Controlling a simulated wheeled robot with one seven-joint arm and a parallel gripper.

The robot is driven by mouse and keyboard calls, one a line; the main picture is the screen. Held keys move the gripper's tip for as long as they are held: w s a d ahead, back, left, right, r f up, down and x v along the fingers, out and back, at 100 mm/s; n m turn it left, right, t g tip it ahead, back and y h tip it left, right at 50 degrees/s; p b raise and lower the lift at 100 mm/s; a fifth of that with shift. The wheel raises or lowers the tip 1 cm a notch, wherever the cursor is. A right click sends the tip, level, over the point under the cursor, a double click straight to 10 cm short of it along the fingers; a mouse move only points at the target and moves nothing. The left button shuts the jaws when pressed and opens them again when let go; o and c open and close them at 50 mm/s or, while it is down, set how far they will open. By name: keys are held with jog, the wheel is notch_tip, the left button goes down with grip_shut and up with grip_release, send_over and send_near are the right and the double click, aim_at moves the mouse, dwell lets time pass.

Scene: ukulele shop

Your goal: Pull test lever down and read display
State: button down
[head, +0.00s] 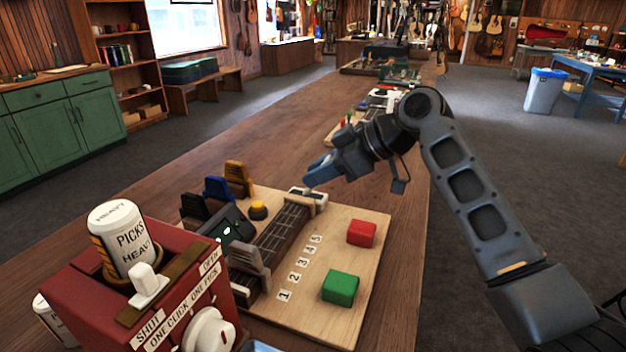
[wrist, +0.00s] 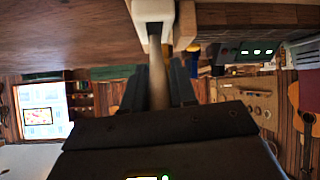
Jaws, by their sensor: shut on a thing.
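The test board (head: 350,270) lies on the long counter, with a small fretboard (head: 282,232) across it. My gripper (head: 312,181) is at the board's far end, just above a pale bracket (head: 318,198). In the wrist view my gripper (wrist: 157,85) is shut on a pale lever (wrist: 157,72), which runs up to the slot of the cream bracket (wrist: 153,12). My fingers hide part of the lever. A dark unit with a small display (head: 234,229) stands at the board's left side. Its reading is too small to tell.
A red pick dispenser (head: 180,285) with a white canister (head: 122,235) stands close at the front left. Green (head: 340,287) and red (head: 361,233) blocks sit on the board's right. Black, blue and orange holders and a yellow button (head: 258,210) stand on the left.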

jog(key=shift+d+f+t+y+b, duration=0.25)
jog(key=shift+d+y+b, duration=0.2)
jog(key=shift+y+b, duration=0.5)
jog(key=shift+s, duration=0.1)
jog(key=c, duration=0.9)
grip_release()
jog(key=shift+c, duration=0.2)
jog(key=v, duration=0.7)
jog(key=shift+d+r+b, duration=0.2)
jog(key=shift+d+b, duration=0.1)
jog(key=shift+b, duration=0.15)
jog(key=shift+s, duration=0.15)
